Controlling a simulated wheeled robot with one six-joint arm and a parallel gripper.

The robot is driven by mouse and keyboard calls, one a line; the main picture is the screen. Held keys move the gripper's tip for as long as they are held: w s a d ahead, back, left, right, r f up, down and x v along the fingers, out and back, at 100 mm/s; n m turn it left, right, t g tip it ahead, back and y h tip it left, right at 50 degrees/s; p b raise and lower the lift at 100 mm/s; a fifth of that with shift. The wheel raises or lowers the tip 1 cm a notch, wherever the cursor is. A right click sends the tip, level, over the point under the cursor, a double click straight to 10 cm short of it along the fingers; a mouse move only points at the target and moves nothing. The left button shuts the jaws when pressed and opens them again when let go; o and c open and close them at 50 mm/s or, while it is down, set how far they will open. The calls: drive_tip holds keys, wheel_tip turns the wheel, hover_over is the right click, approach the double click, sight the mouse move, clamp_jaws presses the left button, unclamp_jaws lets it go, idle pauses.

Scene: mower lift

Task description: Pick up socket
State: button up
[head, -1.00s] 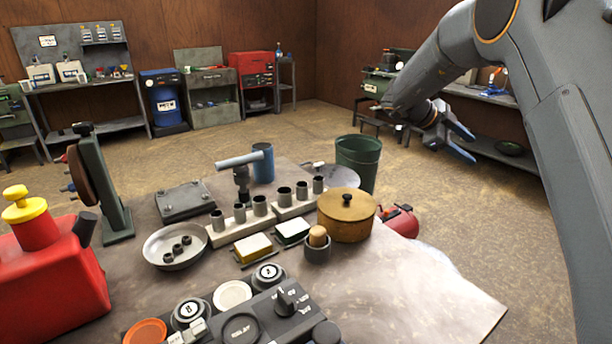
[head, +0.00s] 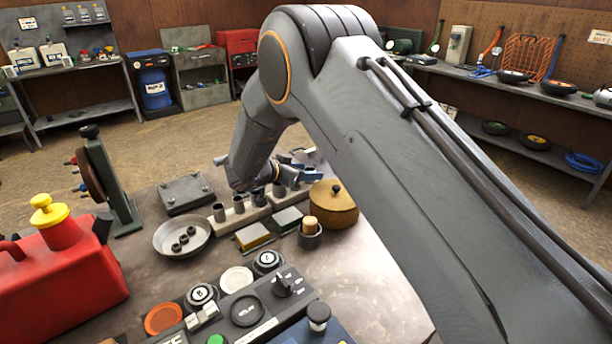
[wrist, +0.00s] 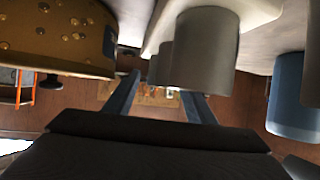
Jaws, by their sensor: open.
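Grey cylindrical sockets stand upright in a pale rack (head: 235,226) on the table in the head view. The left sockets, such as this one (head: 219,212), show clearly, while my arm and gripper partly cover those farther right. My gripper (head: 291,176) is low over the right part of the rack, left of the brown lidded pot (head: 333,205). In the wrist view, which looks upside down, my gripper (wrist: 160,86) has its two blue fingers apart. A large grey socket (wrist: 207,52) is close by, with others behind it. I see no socket held.
A metal dish (head: 182,237) with small dark parts lies left of the rack. Yellow (head: 253,236) and green-edged blocks and a small round holder (head: 310,235) stand in front. A blue cup (wrist: 295,100) is close in the wrist view. A red can (head: 65,275) stands left.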

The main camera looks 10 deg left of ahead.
sight(313, 170)
drive_tip(key=x, duration=0.1)
drive_tip(key=p+x, duration=0.2)
drive_tip(key=x, duration=0.1)
drive_tip(key=shift+d+r, duration=0.25)
drive_tip(key=shift+r, duration=0.1)
drive_tip(key=shift+w+d+f+p, duration=0.25)
drive_tip(key=shift+w+f+p, duration=0.1)
drive_tip(key=shift+w, duration=0.15)
drive_tip(key=shift+c, duration=0.4)
drive_tip(key=c, duration=1)
